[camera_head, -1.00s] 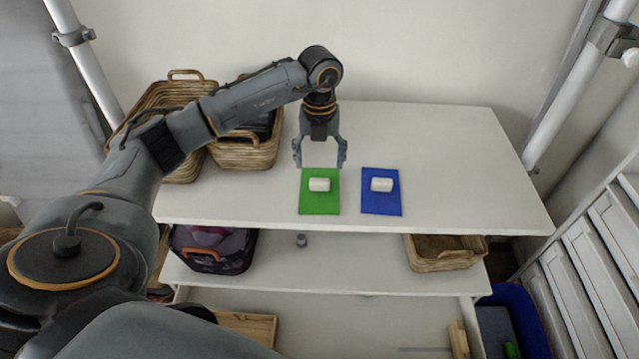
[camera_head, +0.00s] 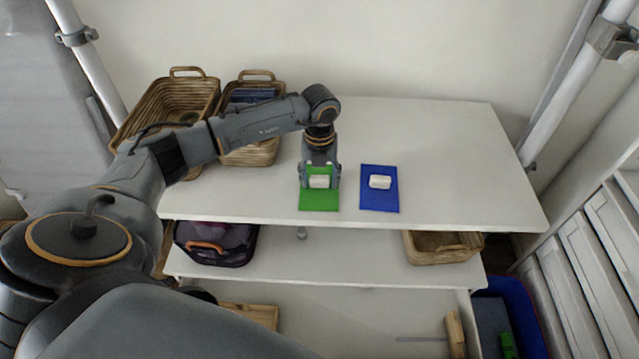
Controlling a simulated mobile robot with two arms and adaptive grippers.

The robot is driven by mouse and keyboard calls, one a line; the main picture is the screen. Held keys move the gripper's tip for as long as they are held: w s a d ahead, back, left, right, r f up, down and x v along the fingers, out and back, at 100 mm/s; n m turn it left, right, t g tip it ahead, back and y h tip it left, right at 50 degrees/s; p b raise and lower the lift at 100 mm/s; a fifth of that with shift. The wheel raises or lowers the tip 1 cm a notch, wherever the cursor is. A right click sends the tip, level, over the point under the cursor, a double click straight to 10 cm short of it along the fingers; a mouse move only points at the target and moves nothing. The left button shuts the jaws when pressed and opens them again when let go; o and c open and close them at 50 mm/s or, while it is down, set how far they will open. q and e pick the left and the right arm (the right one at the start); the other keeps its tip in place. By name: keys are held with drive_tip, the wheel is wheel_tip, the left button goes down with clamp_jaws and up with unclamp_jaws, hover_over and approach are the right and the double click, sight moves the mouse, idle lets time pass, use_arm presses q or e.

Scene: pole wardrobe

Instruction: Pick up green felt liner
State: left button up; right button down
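The green felt liner (camera_head: 319,203) lies flat near the front edge of the white tabletop, with a short white cylinder (camera_head: 319,181) on it. My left gripper (camera_head: 319,185) points down over the liner, one finger at each end of the white cylinder. The fingers stand close to the cylinder's ends; whether they touch it is too small to tell. The far part of the liner is partly hidden by the gripper. My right gripper is not in view.
A blue felt piece (camera_head: 380,201) with a white cylinder (camera_head: 380,182) lies just right. Two wicker baskets (camera_head: 160,100) (camera_head: 257,74) stand at the back left. The tabletop's right side (camera_head: 460,160) is clear. A lower shelf holds a dark bin (camera_head: 215,250) and a basket (camera_head: 440,255).

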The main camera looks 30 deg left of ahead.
use_arm(q)
drive_tip(key=c, duration=0.6)
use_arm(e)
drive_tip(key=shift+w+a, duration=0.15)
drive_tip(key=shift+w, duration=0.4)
use_arm(q)
drive_tip(key=shift+r, duration=0.1)
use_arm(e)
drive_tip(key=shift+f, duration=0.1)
